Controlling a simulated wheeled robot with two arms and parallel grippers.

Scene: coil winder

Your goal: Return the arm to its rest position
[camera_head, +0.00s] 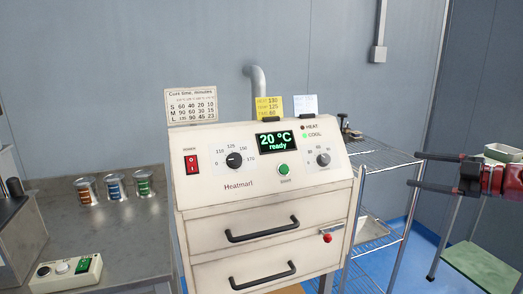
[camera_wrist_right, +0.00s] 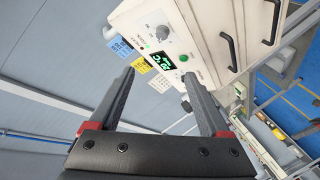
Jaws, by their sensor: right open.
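My right gripper (camera_head: 415,170) is at the right side of the head view, with red and black parts and two dark fingers pointing left. It is open and empty, in the air to the right of the white oven (camera_head: 270,215). In the right wrist view the two fingers (camera_wrist_right: 159,76) are spread apart with nothing between them, and the oven front (camera_wrist_right: 205,40) shows tilted beyond them. My left gripper is not in view.
The oven has two closed drawers with black handles and a display reading 20 °C ready. A wire shelf rack (camera_head: 375,160) stands right of it. A grey bench (camera_head: 120,235) at left holds several coil-like spools (camera_head: 115,187) and a button box (camera_head: 65,273).

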